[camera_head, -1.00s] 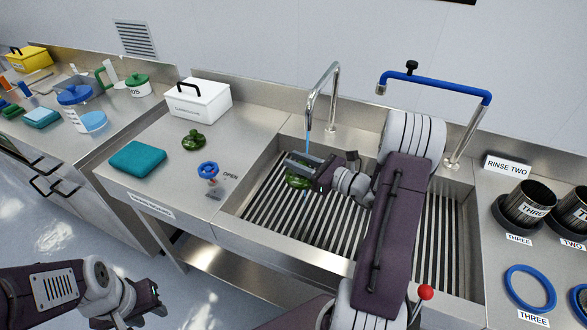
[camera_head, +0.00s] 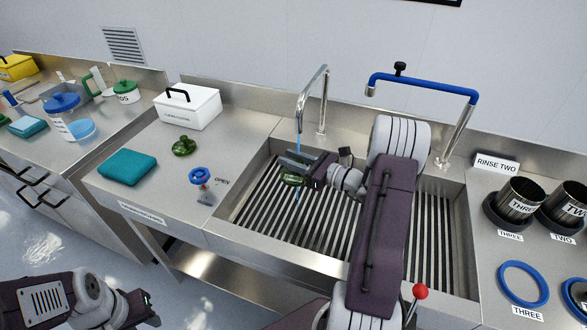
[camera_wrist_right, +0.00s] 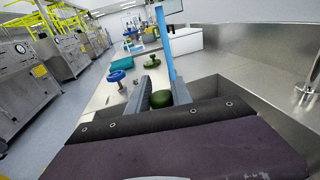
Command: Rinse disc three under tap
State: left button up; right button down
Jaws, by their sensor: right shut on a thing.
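My right gripper (camera_head: 298,170) is over the sink, shut on a dark green disc (camera_head: 292,180). In the head view the disc shows nearly edge-on, below the fingers. In the wrist view the green disc (camera_wrist_right: 161,99) sits between the two grey fingers. The silver tap (camera_head: 313,95) stands behind the sink, and a thin blue water stream (camera_head: 298,145) falls from it onto the gripper and disc area. Its number is not readable. My left gripper (camera_head: 148,307) is low at the left, away from the counter; its finger gap is unclear.
The slatted sink (camera_head: 262,212) lies under my right arm. A blue valve wheel (camera_head: 200,175) by an OPEN label, a second green knobbed piece (camera_head: 184,146), a teal cloth (camera_head: 127,167) and a white box (camera_head: 188,107) are on the left counter. Black cups (camera_head: 518,200) stand at right.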

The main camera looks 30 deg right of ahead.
jog(key=shift+s+d, duration=0.35)
jog(key=shift+d, duration=0.05)
jog(key=shift+a, duration=0.1)
jog(key=shift+w+a, duration=0.4)
jog(key=shift+w, duration=0.05)
jog(key=shift+s+d, duration=0.1)
jog(key=shift+d, duration=0.05)
jog(key=shift+s+d, duration=0.35)
dwell(0.4)
jog(key=shift+w+a, duration=0.45)
jog(key=shift+a, duration=0.05)
